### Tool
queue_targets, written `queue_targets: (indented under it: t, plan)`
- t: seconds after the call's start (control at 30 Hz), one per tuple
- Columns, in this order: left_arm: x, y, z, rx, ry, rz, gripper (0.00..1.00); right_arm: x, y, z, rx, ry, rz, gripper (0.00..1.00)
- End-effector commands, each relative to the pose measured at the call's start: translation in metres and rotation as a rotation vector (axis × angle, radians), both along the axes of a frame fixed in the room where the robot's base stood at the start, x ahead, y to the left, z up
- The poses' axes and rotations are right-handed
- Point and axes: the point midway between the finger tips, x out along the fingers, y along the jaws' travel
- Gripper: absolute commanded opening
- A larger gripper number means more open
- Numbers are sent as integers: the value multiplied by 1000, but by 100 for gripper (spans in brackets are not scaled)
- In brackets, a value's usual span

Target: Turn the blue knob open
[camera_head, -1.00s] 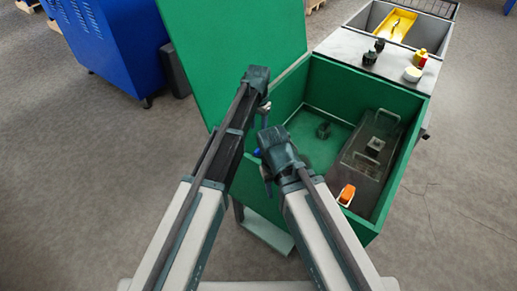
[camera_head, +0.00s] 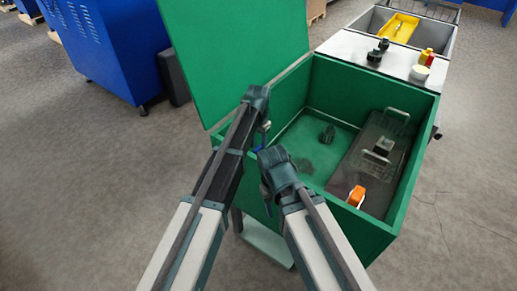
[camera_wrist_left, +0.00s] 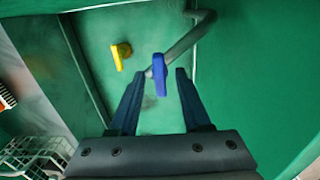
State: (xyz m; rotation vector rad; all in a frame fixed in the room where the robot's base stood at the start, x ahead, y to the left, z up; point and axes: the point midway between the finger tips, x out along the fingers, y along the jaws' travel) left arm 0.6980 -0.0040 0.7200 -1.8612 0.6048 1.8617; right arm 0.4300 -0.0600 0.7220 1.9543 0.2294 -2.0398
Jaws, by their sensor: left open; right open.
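The blue knob (camera_wrist_left: 159,77) shows in the left wrist view as a narrow upright handle by a grey pipe, in front of a green wall. In the head view only a small blue bit (camera_head: 259,149) of it shows between my two arms. My left gripper (camera_wrist_left: 160,73) is open, with one finger on each side of the knob in the picture; I cannot tell whether they touch it. In the head view my left gripper (camera_head: 265,128) is at the left side of the green box. My right gripper (camera_head: 267,202) is open, lower, outside the box's near-left wall.
A yellow knob (camera_wrist_left: 121,55) is left of the blue one in the wrist view. The green box (camera_head: 345,215) with raised lid (camera_head: 235,50) holds a grey handled unit (camera_head: 375,150) and an orange-white item (camera_head: 357,195). A wire basket (camera_wrist_left: 35,155) is at lower left.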

Motion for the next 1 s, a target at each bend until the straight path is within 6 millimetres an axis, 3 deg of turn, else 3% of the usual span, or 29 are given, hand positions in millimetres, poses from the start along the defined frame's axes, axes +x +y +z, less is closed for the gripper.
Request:
queue_targets:
  t: [0.17, 0.43, 1.0]
  plan:
    - [0, 0, 1, 0, 0, 0, 48, 0, 0, 1, 0, 0, 0, 50]
    - [0, 0, 1, 0, 0, 0, 1, 0, 0, 1, 0, 0, 0, 50]
    - [0, 0, 1, 0, 0, 73, 0, 0, 0, 1, 0, 0, 0, 50]
